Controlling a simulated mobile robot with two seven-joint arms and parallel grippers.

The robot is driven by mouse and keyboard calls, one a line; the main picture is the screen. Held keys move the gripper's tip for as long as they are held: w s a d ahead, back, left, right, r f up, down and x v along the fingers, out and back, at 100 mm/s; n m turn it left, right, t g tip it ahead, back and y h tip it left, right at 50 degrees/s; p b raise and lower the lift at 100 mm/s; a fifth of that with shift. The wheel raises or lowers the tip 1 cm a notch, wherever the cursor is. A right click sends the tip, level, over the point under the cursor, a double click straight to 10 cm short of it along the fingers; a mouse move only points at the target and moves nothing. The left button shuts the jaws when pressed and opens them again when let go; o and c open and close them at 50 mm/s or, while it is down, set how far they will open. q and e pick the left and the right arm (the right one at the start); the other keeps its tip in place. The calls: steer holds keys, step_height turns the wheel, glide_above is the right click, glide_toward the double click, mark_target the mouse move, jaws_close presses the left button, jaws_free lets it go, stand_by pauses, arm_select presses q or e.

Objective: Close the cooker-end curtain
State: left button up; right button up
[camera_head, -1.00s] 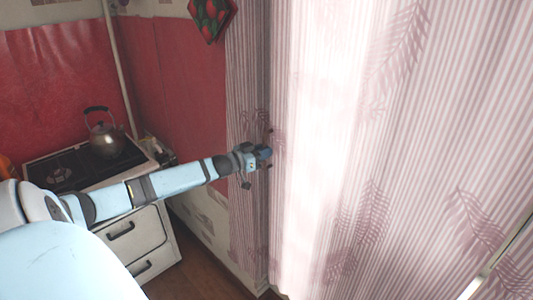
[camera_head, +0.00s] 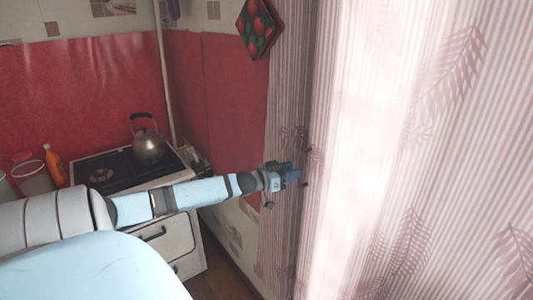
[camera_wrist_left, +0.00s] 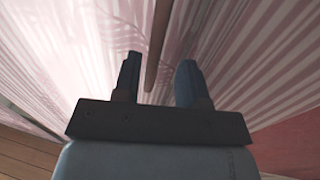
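The pink-and-white striped curtain with leaf prints (camera_head: 430,150) hangs down the right side of the head view. A narrower, darker striped curtain strip (camera_head: 285,90) hangs at its left, nearer the cooker. My left gripper (camera_head: 292,174) is at the dark fold between them; whether it touches cloth I cannot tell. In the left wrist view its two fingers (camera_wrist_left: 157,82) stand apart, with a thin brown rod (camera_wrist_left: 157,45) showing between them and striped cloth (camera_wrist_left: 80,50) beyond. The fingers do not visibly close on the rod. My right gripper is not in view.
The cooker (camera_head: 120,172) stands at left with a metal kettle (camera_head: 148,146) on it. An orange bottle (camera_head: 55,165) is beside it. Some floor (camera_head: 228,268) shows below.

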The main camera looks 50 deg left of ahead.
arm_select(q)
steer(key=s+a, duration=0.2)
steer(key=s, duration=0.7)
steer(key=shift+s, duration=0.4)
steer(key=s+d+f+g, duration=0.1)
steer(key=s+d+f, duration=0.2)
steer(key=d+f, duration=0.35)
steer(key=s+d+f+g+y, duration=0.1)
steer(key=s+d+f, duration=0.35)
steer(key=f, duration=0.25)
steer(key=s+d+f+g, duration=0.2)
steer(key=s+d+f, duration=0.1)
steer(key=d+f, duration=0.35)
steer(key=s+d+f+g, duration=0.1)
steer(key=s+d, duration=0.1)
steer(key=d, duration=0.6)
steer(key=s+d+f, duration=0.2)
steer(key=s+d, duration=0.1)
steer(key=d, duration=0.5)
steer(key=s+d+f+g, duration=0.1)
steer(key=s+d+f, duration=0.1)
steer(key=d, duration=0.7)
steer(key=shift+s+m+g+h, duration=0.3)
steer(key=shift+m+h, duration=0.1)
steer(key=shift+a+f, duration=0.1)
